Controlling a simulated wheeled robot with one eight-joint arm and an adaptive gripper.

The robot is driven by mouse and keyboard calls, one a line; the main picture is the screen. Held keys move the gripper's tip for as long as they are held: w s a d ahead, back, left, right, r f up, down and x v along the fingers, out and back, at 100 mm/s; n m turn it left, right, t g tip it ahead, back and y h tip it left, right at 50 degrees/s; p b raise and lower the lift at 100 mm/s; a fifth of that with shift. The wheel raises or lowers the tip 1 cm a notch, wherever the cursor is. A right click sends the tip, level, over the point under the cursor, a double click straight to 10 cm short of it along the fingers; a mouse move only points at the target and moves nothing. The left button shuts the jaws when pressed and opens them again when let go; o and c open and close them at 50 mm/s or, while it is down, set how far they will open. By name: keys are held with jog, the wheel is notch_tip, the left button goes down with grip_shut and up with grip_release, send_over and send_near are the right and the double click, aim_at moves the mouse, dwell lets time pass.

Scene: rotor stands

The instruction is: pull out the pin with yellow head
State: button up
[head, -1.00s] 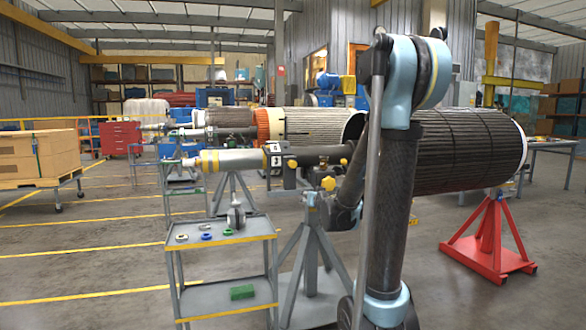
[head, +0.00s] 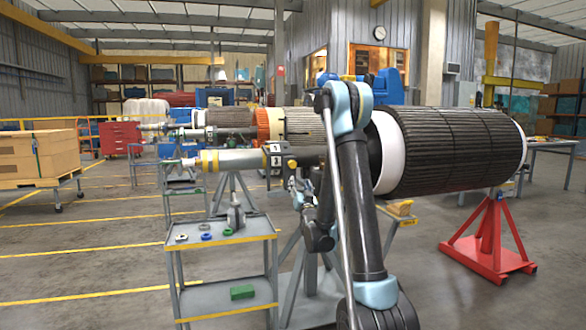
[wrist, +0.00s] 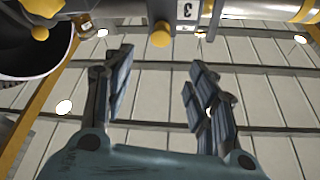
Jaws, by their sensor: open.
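The yellow round head of a pin (wrist: 160,37) shows in the wrist view below the grey shaft, just left of a white label with a 3. In the head view a yellow head (head: 292,163) sits beside the numbered labels on the shaft's stand. My gripper (wrist: 160,68) is open and empty, its fingers pointing up, with the yellow head beyond and between the fingertips, apart from them. In the head view my gripper (head: 298,187) is just below the shaft, partly hidden. The pin's body cannot be made out.
The grey shaft (head: 235,160) leads to a large dark rotor (head: 450,150) on a red stand (head: 490,240). A grey cart (head: 222,290) with small parts stands at left.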

aim_at(293, 164)
jog(key=x, duration=1.7)
jog(key=shift+w, duration=0.15)
